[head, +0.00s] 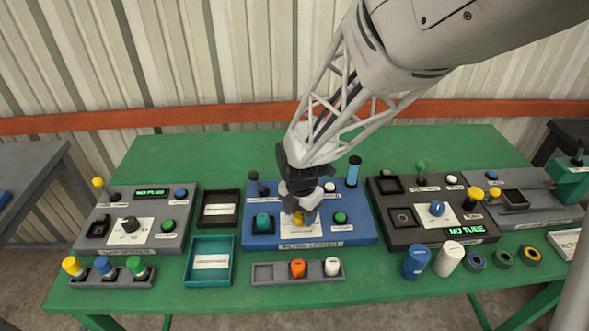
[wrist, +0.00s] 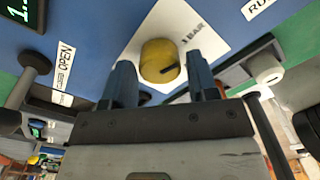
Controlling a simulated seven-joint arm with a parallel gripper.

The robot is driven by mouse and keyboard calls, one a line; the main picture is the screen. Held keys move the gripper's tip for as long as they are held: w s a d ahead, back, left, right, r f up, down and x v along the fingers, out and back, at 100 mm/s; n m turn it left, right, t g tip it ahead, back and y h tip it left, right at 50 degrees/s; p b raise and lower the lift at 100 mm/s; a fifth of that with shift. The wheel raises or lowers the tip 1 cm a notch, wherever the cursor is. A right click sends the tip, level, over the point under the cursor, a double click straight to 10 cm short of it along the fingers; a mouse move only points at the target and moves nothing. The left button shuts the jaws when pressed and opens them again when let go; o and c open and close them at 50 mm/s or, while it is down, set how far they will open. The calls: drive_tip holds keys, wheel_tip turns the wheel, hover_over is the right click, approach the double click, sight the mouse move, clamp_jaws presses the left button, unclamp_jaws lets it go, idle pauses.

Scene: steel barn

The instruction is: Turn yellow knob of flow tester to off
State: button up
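The yellow knob (wrist: 160,60) sits on a white plate marked "1 BAR" on a blue panel; a dark pointer line shows on its face, toward the lower right. In the head view the yellow knob (head: 298,218) is mostly hidden behind my gripper (head: 299,205). The blue device (head: 262,241) stands mid-table; its front label is too small to read surely. In the wrist view my gripper (wrist: 160,72) is open, with one finger on each side of the knob's lower part. A gap shows at the right finger; contact at the left cannot be told.
A grey device (head: 100,235) stands left, a black device (head: 385,205) right. A rack (head: 315,270) stands in front.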

drive_tip(key=c, duration=0.6)
